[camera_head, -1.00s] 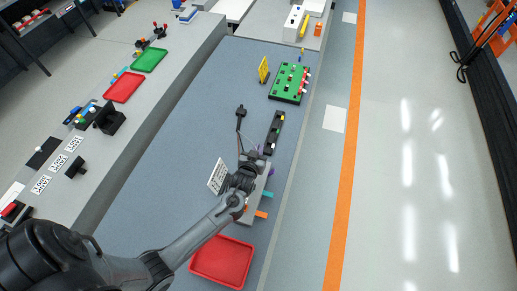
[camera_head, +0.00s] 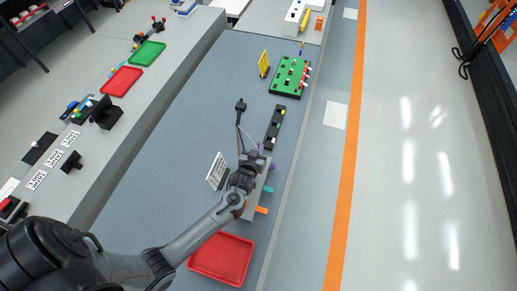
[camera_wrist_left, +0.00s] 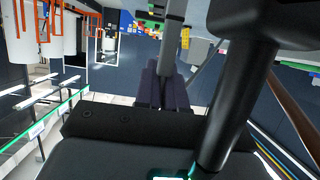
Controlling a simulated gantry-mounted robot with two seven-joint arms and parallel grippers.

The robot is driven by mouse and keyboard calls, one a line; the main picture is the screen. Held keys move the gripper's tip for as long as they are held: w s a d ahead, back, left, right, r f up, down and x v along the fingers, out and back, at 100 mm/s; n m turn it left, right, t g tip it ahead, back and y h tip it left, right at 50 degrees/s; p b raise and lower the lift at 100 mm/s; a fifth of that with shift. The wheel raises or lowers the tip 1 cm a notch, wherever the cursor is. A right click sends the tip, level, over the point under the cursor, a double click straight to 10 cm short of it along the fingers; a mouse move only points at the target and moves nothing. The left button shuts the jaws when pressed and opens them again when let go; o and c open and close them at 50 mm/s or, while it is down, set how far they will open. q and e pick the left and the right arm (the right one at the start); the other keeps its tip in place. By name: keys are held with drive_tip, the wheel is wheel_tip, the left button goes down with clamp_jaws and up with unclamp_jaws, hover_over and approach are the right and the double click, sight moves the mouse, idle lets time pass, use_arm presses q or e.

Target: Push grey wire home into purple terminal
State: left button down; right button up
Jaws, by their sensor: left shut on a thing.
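My left gripper (camera_head: 257,158) is low over the grey terminal block (camera_head: 252,207), at its far end. It also shows in the left wrist view (camera_wrist_left: 166,85), its dark fingers closed around a grey piece (camera_wrist_left: 173,45), which looks like the end of the grey wire (camera_head: 247,134). The wire runs back toward a black post (camera_head: 240,104). A purple terminal lever (camera_head: 272,167) sticks out just right of the gripper. Another bit of purple shows just beyond the fingertips. The wire tip and terminal mouth are hidden, so I cannot tell how deep the wire sits. My right gripper is out of view.
Teal (camera_head: 268,189) and orange (camera_head: 262,210) levers stick out of the block's right side. A black strip (camera_head: 274,127) lies beyond the gripper, a red tray (camera_head: 221,259) nearer. The blue bench left of the post is clear.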

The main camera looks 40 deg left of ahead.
use_arm(q)
drive_tip(key=shift+p, duration=0.45)
idle(1.5)
drive_tip(key=shift+f+b, duration=0.5)
drive_tip(key=shift+f, duration=0.15)
drive_tip(key=shift+f+b, duration=0.55)
drive_tip(key=shift+f, duration=0.2)
drive_tip(key=c, duration=1.1)
unclamp_jaws()
drive_tip(key=shift+c, duration=0.2)
drive_tip(key=shift+r, duration=0.5)
drive_tip(key=d+r+b, duration=0.2)
drive_tip(key=d+r, duration=0.8)
drive_tip(key=d, duration=0.1)
drive_tip(key=shift+d, duration=0.35)
